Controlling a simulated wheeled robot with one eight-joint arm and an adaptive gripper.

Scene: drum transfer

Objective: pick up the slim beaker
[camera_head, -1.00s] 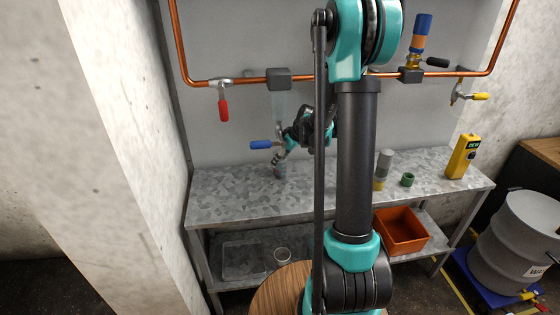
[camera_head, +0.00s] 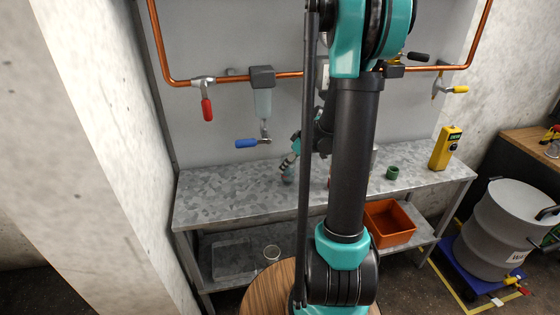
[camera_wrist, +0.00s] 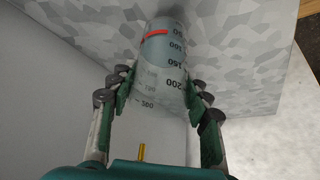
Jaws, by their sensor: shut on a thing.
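The slim beaker (camera_wrist: 165,62) is clear, with dark graduation marks, a red line and greyish contents. In the wrist view it sits between the two fingers of my gripper (camera_wrist: 160,90), which is shut on it with the pads against its sides. In the head view my gripper (camera_head: 290,163) and the small beaker (camera_head: 287,178) show over the metal bench top (camera_head: 225,194), left of my dark arm link. I cannot tell whether the beaker's base touches the bench.
A green cup (camera_head: 392,173) and yellow device (camera_head: 445,148) stand at the bench's right. An orange bin (camera_head: 388,222) is on the lower shelf. A grey drum (camera_head: 500,222) stands right. The bench's left is clear.

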